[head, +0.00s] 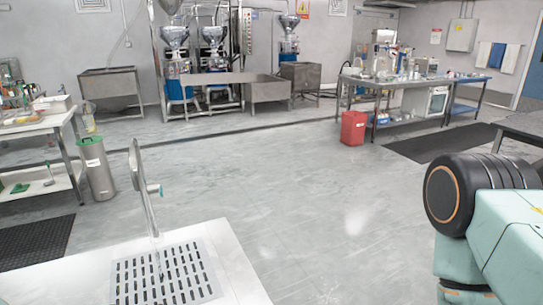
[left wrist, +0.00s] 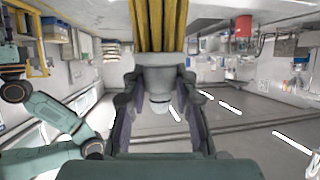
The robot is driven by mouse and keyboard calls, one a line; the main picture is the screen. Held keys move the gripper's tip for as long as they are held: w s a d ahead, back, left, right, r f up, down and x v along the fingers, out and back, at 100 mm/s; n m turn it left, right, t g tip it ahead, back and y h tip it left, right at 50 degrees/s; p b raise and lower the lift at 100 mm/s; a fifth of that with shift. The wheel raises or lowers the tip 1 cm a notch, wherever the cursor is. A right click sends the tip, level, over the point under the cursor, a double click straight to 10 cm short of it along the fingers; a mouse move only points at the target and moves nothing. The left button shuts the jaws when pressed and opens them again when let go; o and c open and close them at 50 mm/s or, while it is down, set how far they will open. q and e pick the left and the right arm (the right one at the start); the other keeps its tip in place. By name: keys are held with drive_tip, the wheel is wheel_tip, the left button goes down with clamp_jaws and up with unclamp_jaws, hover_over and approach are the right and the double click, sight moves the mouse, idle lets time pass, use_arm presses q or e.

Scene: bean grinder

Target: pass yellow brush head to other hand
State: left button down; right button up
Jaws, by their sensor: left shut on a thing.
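The yellow brush head (left wrist: 160,25) is in the left wrist view, at the top centre. Its long yellow bristles run up out of the picture from a rounded grey base (left wrist: 158,75). The two fingers of my left gripper (left wrist: 158,84) are shut on that base, one on each side. Neither the brush head nor my left gripper shows in the head view. My teal arm with a black round joint shows at the right of the head view. I see no right gripper in either view.
A white surface with a slotted panel (head: 168,275) and an upright metal piece (head: 143,190) lies in the near foreground. A left table (head: 40,127) and green-lidded bin (head: 97,168) stand beyond. A red bin (head: 353,128) stands before the back table. The middle floor is clear.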

use_arm(q)
drive_tip(key=shift+s+d+r+b, duration=0.25)
drive_tip(key=shift+d+r+b, duration=0.05)
drive_tip(key=shift+d+b, duration=0.15)
drive_tip(key=shift+s+d+r+b, duration=0.25)
drive_tip(key=shift+d+b, duration=0.1)
drive_tip(key=shift+d, duration=0.1)
drive_tip(key=shift+w+d+r+b, duration=0.1)
drive_tip(key=shift+w+r+b, duration=0.05)
drive_tip(key=shift+r+b, duration=0.15)
drive_tip(key=shift+w+r+b, duration=0.4)
drive_tip(key=shift+w+b, duration=0.05)
drive_tip(key=shift+w, duration=0.1)
